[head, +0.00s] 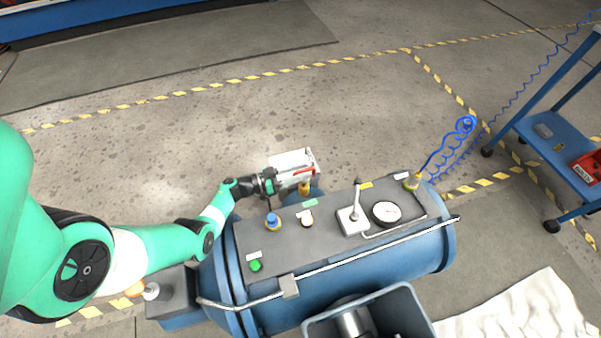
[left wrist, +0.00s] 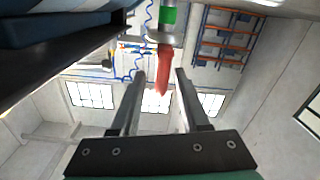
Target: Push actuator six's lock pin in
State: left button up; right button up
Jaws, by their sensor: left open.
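My left gripper (head: 269,183) reaches past the rear left of the blue tank, beside a white box-shaped unit (head: 290,158) with a red strip at its right end. In the left wrist view my two fingers (left wrist: 160,74) stand apart, open. A red tapered part (left wrist: 164,72) shows between and beyond the fingertips; I cannot tell whether they touch it. It extends from a grey part with a green band (left wrist: 168,16). No number is readable, so I cannot tell which actuator this is. The lock pin cannot be picked out for certain. My right gripper is not in view.
The blue tank (head: 415,247) carries a dark panel with a blue knob (head: 272,221), a green button (head: 256,266), a lever (head: 356,200) and a gauge (head: 386,213). A grey bin (head: 318,326) stands in front. A blue cart (head: 552,150) is at right. Floor behind is clear.

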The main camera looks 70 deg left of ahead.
pick_arm(q)
grip_shut()
dwell(1.4)
